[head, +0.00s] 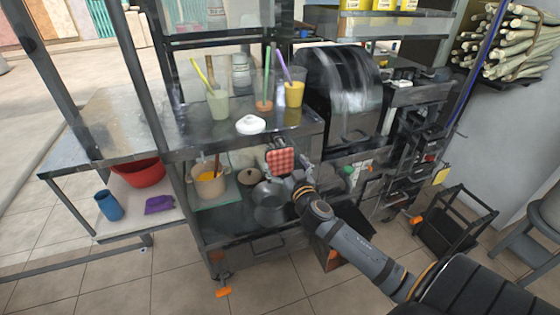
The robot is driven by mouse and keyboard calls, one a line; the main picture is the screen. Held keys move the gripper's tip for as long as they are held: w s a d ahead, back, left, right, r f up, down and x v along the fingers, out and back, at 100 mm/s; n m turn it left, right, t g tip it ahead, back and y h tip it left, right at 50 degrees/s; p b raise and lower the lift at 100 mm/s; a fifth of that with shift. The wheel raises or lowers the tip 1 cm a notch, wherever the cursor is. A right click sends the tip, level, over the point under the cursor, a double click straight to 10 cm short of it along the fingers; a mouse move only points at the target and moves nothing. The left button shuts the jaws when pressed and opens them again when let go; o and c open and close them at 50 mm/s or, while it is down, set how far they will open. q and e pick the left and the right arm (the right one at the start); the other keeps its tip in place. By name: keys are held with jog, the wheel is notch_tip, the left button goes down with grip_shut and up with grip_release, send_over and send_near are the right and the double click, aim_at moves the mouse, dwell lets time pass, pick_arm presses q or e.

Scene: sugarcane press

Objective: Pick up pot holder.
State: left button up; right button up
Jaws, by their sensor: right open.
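The pot holder (281,160) is a red and white checked square. It is in the middle of the head view, just below the front edge of the upper metal shelf, and seems to hang upright there. My right gripper (287,178) reaches in from the lower right and is open, right at the lower right edge of the pot holder. I cannot tell whether the fingers touch it, as they are small and dark here. My left gripper is out of view.
Drinks in cups (294,92) and a white lidded dish (250,125) stand on the upper shelf. Below are a yellow-filled pot (209,184), a brown pot (249,177) and a grey pan (270,198). The dark press (338,90) stands right. Tiled floor in front is mostly clear.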

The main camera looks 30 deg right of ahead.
aim_at(281, 158)
jog(key=x, duration=0.4)
jog(key=shift+a+p, duration=0.15)
jog(key=shift+p, duration=0.2)
jog(key=c, duration=0.9)
